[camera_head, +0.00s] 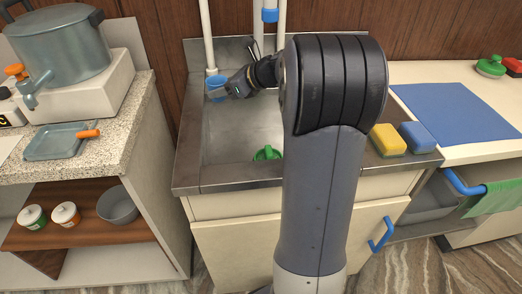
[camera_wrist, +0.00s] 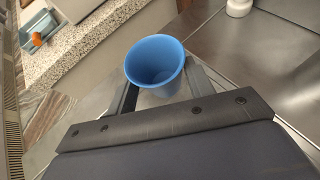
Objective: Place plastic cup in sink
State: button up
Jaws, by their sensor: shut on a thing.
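A blue plastic cup (camera_wrist: 155,62) is held between the fingers of my gripper (camera_wrist: 158,92) in the wrist view, its open mouth facing the camera. In the head view the cup (camera_head: 216,88) shows small at the tip of my gripper (camera_head: 228,90). The gripper is shut on the cup near the back left corner of the metal sink (camera_head: 228,138). I cannot tell how high above the sink the cup is. My arm hides the right part of the sink.
A green object (camera_head: 267,153) lies in the sink. White pipes (camera_head: 207,40) rise behind it. Yellow (camera_head: 388,139) and blue (camera_head: 417,137) sponges sit on the right rim. A speckled counter (camera_head: 140,95) with a large pot (camera_head: 62,45) stands left. A blue mat (camera_head: 455,112) lies right.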

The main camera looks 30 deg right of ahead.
notch_tip(320, 180, down, 17)
jog(key=b, duration=0.4)
jog(key=shift+f+b, duration=0.2)
jog(key=shift+b, duration=0.15)
jog(key=shift+f, duration=0.1)
jog(key=shift+f, duration=0.15)
jog(key=o, duration=1)
jog(key=shift+r, duration=0.35)
jog(key=p+v, duration=0.2)
jog(key=v, duration=1)
jog(key=shift+f, duration=0.1)
